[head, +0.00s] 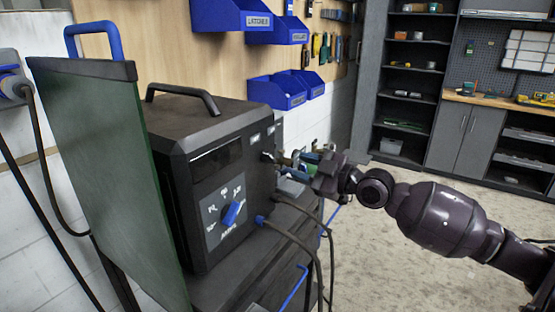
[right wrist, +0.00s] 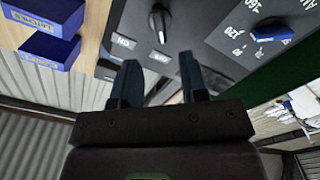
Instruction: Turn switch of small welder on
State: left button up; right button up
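The small welder (head: 225,135) is a dark box with a handle on top. Its side panel carries a black rotary switch (right wrist: 160,20), seen in the right wrist view beside an ON label (right wrist: 123,43) and another small label that I cannot read clearly. In the head view the switch is hard to make out near my gripper. My right gripper (head: 296,162) is beside this panel. In the right wrist view its two fingers (right wrist: 160,75) are apart, with nothing held between them, and the switch shows just beyond the tips. My left gripper is not in view.
A blue dial (head: 231,213) is on the welder's front, and cables (head: 297,232) hang from it. A green screen (head: 105,150) stands to the left. Blue bins (head: 277,92) hang on the wall behind. Open floor (head: 400,270) lies to the right.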

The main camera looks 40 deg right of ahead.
aim_at(273, 159)
jog(key=shift+p+x, duration=0.5)
jog(key=shift+x, duration=3.25)
grip_shut()
